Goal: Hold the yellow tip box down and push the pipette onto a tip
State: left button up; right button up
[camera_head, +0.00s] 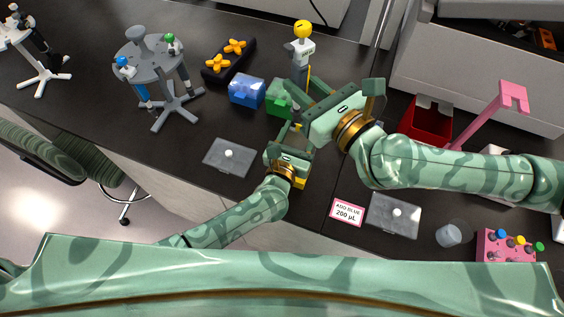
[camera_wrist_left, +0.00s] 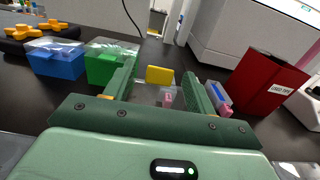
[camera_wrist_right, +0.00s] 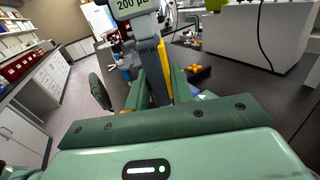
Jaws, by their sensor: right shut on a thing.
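My right gripper (camera_head: 335,97) is shut on the grey and white pipette (camera_head: 301,52), which stands roughly upright with a yellow knob on top. The pipette also shows in the right wrist view (camera_wrist_right: 148,38), with a 200 µL display. My left gripper (camera_head: 291,153) is open, low over the table, below the right gripper in the head view. A yellow panel (camera_wrist_left: 160,75) shows between the left fingers in the left wrist view. The pipette's lower end and the tips are hidden.
A blue box (camera_head: 246,91) and a green box (camera_head: 279,98) stand behind the grippers. A red used-tips bin (camera_head: 425,122) is at right. A grey pipette stand (camera_head: 150,62) is at left. Lidded trays (camera_head: 228,157) (camera_head: 394,215) lie either side. The table front left is clear.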

pick_arm(q)
jog(key=shift+s, duration=0.1)
jog(key=v, duration=1.1)
jog(key=shift+s, duration=0.35)
